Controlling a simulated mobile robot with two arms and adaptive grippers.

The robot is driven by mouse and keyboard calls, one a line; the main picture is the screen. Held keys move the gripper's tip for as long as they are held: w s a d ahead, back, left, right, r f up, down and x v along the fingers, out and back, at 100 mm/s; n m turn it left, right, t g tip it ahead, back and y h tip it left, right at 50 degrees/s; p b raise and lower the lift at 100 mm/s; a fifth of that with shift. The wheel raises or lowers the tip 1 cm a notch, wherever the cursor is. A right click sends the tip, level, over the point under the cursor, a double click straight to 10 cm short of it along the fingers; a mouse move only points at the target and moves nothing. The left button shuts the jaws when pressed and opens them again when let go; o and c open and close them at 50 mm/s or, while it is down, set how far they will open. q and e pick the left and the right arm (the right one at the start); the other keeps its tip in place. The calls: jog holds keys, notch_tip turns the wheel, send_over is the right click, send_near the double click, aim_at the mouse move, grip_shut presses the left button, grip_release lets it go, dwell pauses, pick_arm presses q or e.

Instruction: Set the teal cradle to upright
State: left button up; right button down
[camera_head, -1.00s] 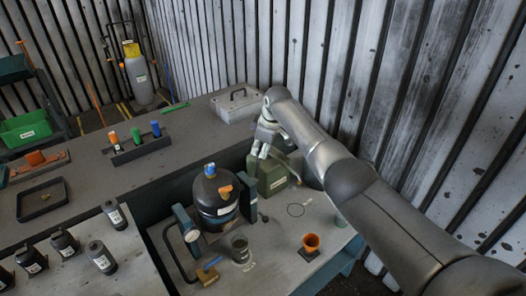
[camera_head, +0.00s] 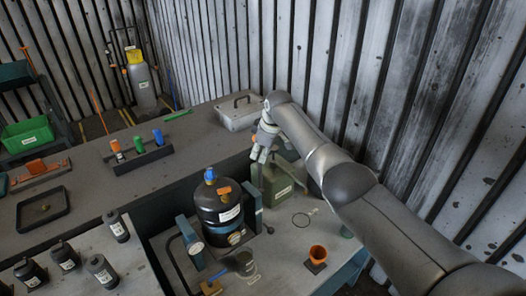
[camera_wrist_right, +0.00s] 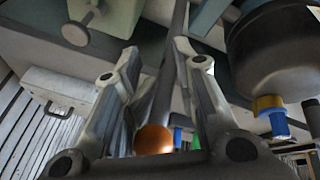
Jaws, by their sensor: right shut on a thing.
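The teal cradle (camera_head: 188,242) stands on the right-hand bench, with teal posts on both sides of a black tank (camera_head: 207,206). The tank has a blue cap and an orange fitting on top. It looks roughly upright; its exact tilt is hard to tell. My right gripper (camera_head: 262,156) is beside the cradle's right post, shut on a dark lever (camera_wrist_right: 166,95). The lever runs between the fingers in the right wrist view, with an orange ball knob (camera_wrist_right: 153,140) at its near end. The lever's joint to the cradle is hidden. My left gripper is not in view.
Several dark bottles stand at left. The corrugated wall is behind my arm.

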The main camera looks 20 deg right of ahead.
jog(key=c, duration=1.6)
grip_release()
jog(key=shift+w+a, duration=0.15)
jog(key=shift+a, duration=0.35)
jog(key=shift+o, duration=0.7)
jog(key=shift+a, duration=0.1)
jog(key=shift+w+a+f, duration=0.2)
jog(key=shift+w+f, duration=0.1)
jog(key=shift+d, duration=0.1)
jog(key=shift+s+d, duration=0.15)
jog(key=shift+s, duration=0.05)
jog(key=v, duration=1.2)
jog(key=shift+r, duration=0.2)
jog(key=shift+w, duration=0.2)
